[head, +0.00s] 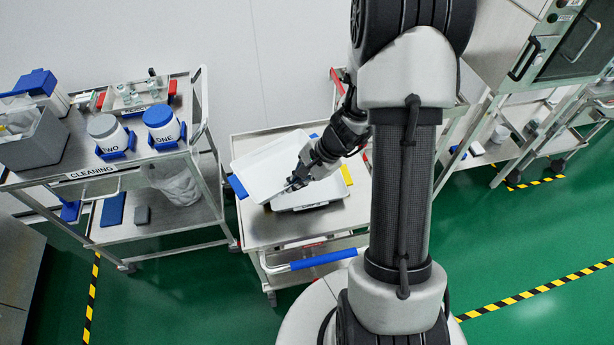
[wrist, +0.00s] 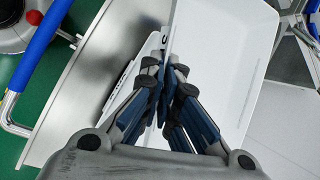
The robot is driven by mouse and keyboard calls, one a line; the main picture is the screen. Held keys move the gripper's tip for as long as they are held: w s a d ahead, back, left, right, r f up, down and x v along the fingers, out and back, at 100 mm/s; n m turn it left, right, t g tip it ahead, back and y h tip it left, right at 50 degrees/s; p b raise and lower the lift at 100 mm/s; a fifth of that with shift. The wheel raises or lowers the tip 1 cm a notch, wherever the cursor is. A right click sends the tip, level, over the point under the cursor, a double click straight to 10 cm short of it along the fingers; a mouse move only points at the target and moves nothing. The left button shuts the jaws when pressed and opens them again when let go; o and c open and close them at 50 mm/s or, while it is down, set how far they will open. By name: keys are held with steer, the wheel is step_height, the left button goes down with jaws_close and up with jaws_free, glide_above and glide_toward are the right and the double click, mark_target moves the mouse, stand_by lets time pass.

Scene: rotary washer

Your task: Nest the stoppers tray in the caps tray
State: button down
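A white tray (head: 262,166) with blue pieces at its edge is held tilted above the small steel cart in the head view. It fills the upper middle of the wrist view (wrist: 222,50). My gripper (head: 292,184) is shut on its near wall, with the fingers (wrist: 165,92) pinching the rim. A second white tray (head: 325,193) lies beneath on the cart top, mostly covered by the held tray and my gripper. Its edge shows left of the fingers in the wrist view (wrist: 122,86). No label is readable, so I cannot tell which tray is stoppers or caps.
The small cart (head: 257,226) has bare steel in front of the trays and a blue handle (head: 323,260). A yellow piece (head: 346,175) shows beside the lower tray. The cleaning cart (head: 75,168) at left carries jars and bins. My arm hides the cart's right side.

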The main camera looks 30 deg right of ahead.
steer(key=s+d+m+t+h, duration=0.1)
steer(key=s+d+m+t, duration=0.1)
steer(key=d+m, duration=0.2)
steer(key=shift+g, duration=0.3)
steer(key=f+b, duration=0.5)
steer(key=shift+w+f, duration=0.25)
steer(key=shift+w, duration=0.1)
step_height(320, 180, down, 4)
steer(key=b, duration=0.4)
steer(key=shift+f, duration=0.15)
steer(key=shift+s, duration=0.1)
steer(key=shift+f, duration=0.1)
steer(key=c, duration=2.3)
jaws_free()
steer(key=shift+s, duration=0.1)
steer(key=o, duration=0.6)
